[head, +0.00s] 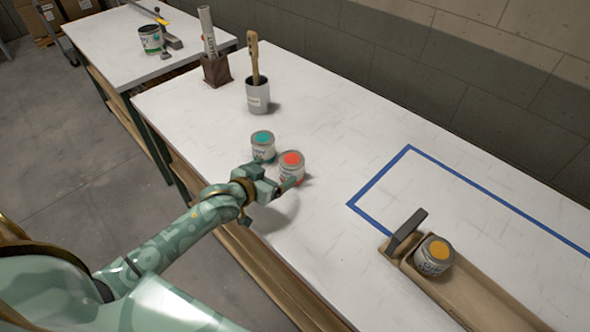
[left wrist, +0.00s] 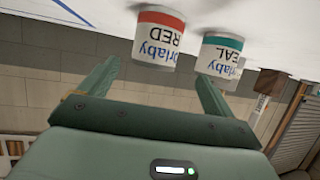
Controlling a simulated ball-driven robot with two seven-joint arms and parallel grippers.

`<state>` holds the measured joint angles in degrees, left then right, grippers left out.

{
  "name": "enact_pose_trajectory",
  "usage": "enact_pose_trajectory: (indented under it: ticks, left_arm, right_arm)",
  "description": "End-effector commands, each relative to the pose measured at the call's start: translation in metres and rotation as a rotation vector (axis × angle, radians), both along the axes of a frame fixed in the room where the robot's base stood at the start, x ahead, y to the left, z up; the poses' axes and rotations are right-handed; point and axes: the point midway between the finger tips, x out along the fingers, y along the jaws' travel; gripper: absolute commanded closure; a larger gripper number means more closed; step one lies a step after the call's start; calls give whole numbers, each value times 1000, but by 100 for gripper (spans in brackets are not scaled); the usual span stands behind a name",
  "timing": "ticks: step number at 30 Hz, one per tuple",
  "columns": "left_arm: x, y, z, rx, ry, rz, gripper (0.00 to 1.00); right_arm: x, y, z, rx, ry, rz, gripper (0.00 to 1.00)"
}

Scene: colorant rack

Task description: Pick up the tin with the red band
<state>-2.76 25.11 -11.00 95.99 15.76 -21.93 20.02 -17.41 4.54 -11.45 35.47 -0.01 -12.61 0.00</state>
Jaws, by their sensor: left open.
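The tin with the red band (head: 291,166) stands upright on the white table, with a red-orange spot on its lid. My left gripper (head: 284,186) is at its near side, open, with nothing held. In the left wrist view, which is upside down, the red-band tin (left wrist: 158,40) reads "RED" and shows ahead of the spread fingers (left wrist: 155,88). A teal-band tin (head: 263,146) stands close beside it, behind and to the left; it also shows in the left wrist view (left wrist: 219,56) near the other finger. My right gripper is not in view.
A yellow-lidded tin (head: 436,255) sits in a wooden tray (head: 462,290) at right. A grey pot with a brush (head: 257,96) and a dark holder (head: 216,72) stand farther back. Blue tape (head: 379,175) outlines a clear area. The table's near edge runs below my left arm.

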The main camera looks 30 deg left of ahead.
Motion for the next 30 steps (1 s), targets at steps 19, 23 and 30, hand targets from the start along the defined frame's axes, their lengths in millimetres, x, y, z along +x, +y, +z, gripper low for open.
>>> enact_pose_trajectory:
  ticks: [19,23,30]
  left_arm:
    - [75,-18,-39,1,1,0,10]
    - [78,-19,-38,1,1,0,10]
    - [78,-19,-38,2,1,-1,44]
  right_arm:
    - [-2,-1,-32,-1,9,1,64]
    - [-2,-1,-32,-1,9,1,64]
    - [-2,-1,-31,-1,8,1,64]
